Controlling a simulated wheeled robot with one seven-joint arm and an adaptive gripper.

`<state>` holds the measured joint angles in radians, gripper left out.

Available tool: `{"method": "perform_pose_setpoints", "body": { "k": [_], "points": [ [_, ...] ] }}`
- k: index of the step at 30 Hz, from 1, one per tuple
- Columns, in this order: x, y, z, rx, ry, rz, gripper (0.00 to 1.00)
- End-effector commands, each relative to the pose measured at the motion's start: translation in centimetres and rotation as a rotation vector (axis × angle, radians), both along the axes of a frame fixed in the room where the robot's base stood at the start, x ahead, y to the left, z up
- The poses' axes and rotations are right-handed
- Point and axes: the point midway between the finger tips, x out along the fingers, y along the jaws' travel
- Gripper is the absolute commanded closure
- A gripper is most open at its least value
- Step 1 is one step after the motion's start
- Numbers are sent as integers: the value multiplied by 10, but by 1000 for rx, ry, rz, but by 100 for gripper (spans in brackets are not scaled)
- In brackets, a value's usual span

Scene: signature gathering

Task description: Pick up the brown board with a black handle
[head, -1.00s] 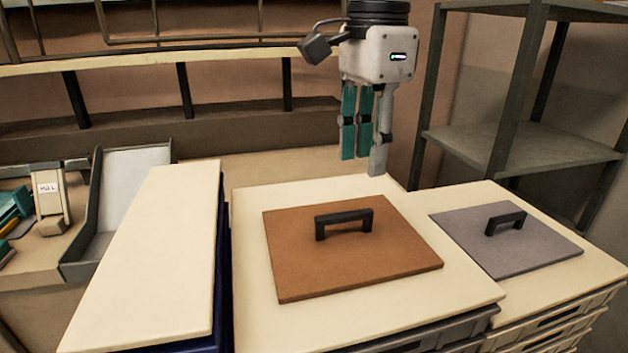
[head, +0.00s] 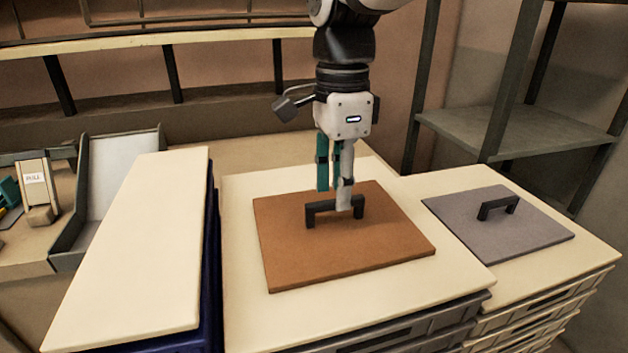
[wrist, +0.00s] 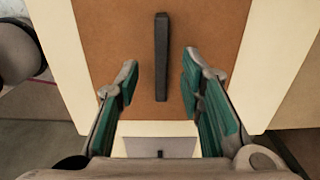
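The brown board (head: 345,255) lies flat on the cream top of the middle stack. Its black handle (head: 318,212) stands up from its middle. In the wrist view the handle (wrist: 161,58) runs lengthwise on the board (wrist: 215,35), between the lines of the two finger sides and touching neither. My gripper (head: 336,198) is above the board at the handle, pointing down. It is open and empty, with teal pads apart in the wrist view (wrist: 158,88). In the head view the near finger covers part of the handle.
A grey board with a black handle (head: 530,232) lies on the right stack. A bare cream top (head: 130,245) covers the blue crate at left. A grey shelf rack (head: 520,135) stands behind at right. A grey tray (head: 112,180) is at back left.

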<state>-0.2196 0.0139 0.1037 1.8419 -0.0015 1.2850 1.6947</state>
Motion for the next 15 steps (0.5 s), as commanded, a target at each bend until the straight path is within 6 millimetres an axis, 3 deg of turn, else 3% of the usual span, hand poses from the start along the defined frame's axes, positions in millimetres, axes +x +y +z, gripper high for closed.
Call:
{"method": "perform_pose_setpoints", "body": {
  "k": [6,15],
  "points": [
    [1,1,-31,-2,4,0,65],
    [1,1,-39,0,0,0,65]
  ]
}}
